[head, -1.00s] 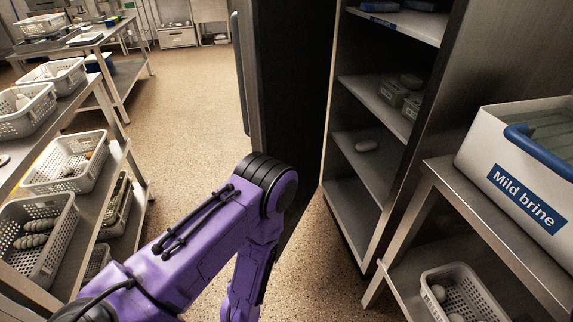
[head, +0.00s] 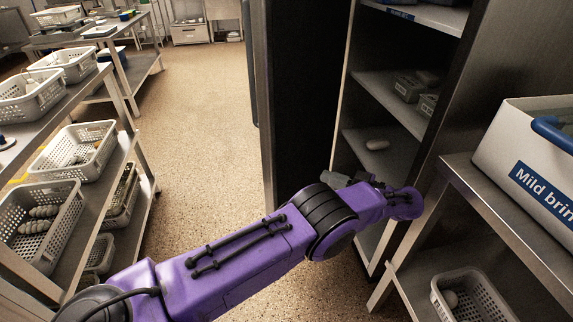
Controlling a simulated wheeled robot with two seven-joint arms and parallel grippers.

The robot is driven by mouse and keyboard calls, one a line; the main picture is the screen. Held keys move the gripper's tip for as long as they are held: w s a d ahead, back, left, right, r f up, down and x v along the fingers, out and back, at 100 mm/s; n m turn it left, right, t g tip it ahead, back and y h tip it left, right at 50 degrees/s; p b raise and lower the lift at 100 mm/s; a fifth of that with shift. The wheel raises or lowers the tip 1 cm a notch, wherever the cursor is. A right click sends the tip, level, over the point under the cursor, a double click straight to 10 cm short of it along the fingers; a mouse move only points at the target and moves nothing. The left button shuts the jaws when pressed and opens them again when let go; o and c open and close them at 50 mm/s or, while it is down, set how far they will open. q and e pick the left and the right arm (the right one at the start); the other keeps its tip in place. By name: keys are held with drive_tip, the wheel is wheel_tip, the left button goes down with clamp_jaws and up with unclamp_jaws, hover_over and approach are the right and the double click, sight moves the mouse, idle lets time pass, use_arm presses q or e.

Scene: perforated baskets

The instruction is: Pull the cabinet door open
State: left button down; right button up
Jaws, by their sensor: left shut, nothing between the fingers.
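The cabinet door (head: 303,85) stands open, its dark inner face toward the cabinet and its metal edge to the left. Part of its dark handle shows along the outer side at the left. The cabinet (head: 440,110) is open, with its shelves in view. My left arm reaches across in front of the opening. My left gripper (head: 338,179) is shut and empty, pointing left by the inner face of the door, low down. I cannot tell if it touches the door. My wrist partly hides the gripper and the lower shelves. My right gripper is not in view.
A metal table (head: 470,190) at the right bears a white "Mild brine" box (head: 535,150), with a perforated basket (head: 470,296) below. Racks with white baskets (head: 75,150) line the left. The floor (head: 200,110) left of the door is clear.

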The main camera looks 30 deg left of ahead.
sight(276, 160)
use_arm(q)
drive_tip(key=a+p, duration=0.1)
drive_tip(key=a, duration=0.3)
drive_tip(key=s+a+p, duration=0.1)
drive_tip(key=a, duration=0.3)
drive_tip(key=a+p, duration=0.1)
drive_tip(key=a, duration=0.3)
drive_tip(key=shift+s+a+r, duration=0.1)
drive_tip(key=shift+s+a, duration=0.05)
drive_tip(key=shift+a, duration=0.7)
